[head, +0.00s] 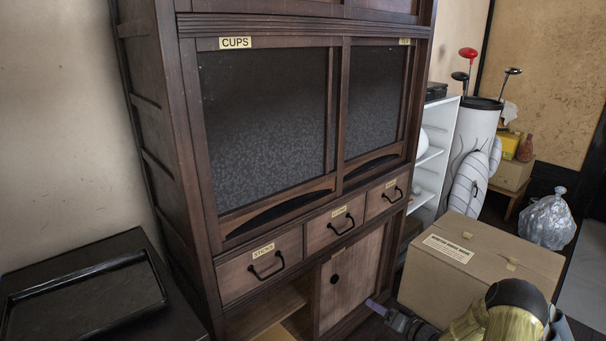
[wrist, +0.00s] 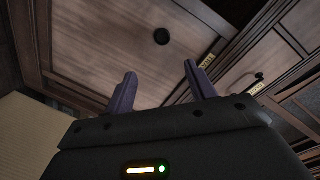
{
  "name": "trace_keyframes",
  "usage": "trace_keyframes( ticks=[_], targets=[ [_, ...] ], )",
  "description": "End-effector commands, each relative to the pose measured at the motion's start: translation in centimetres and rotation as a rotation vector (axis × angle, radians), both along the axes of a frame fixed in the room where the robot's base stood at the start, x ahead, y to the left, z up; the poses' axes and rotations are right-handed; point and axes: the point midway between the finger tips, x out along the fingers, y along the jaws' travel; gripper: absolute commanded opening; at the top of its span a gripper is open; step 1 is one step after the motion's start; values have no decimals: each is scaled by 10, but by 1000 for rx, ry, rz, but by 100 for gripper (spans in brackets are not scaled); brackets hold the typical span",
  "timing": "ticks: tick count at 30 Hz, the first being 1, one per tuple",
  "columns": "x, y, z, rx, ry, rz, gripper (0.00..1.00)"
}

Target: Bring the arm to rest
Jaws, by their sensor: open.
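My gripper (wrist: 160,92) is open in the wrist view, with its two purple fingers apart and nothing between them. It faces the lower sliding door (wrist: 110,45) of the dark wooden cabinet, which has a round black pull. In the head view my gripper (head: 376,306) is low in front of that door (head: 350,280), beside the cardboard box. My arm comes in from the bottom right. I cannot tell whether the fingertips touch the door.
The cabinet (head: 185,130) has glass upper doors and labelled drawers (head: 265,265). A cardboard box (head: 480,260) stands close to my arm. A dark table with a black tray (head: 80,300) is at left. A golf bag (head: 475,150) and plastic bag (head: 548,220) stand behind.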

Motion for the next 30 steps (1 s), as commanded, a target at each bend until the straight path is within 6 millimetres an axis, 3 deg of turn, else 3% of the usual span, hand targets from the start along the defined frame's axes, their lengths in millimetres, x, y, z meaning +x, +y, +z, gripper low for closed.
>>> trace_keyframes(
  ticks=[1, 7, 14, 23, 30],
  targets=[
    [5, 6, 17, -58, 14, -6, 55],
    [13, 18, 61, -324, 118, -63, 55],
    [-6, 29, 116, -596, 250, -114, 55],
    [-73, 45, 189, -860, 453, -141, 55],
    [-157, 65, 242, -971, 635, -114, 55]
  ],
)
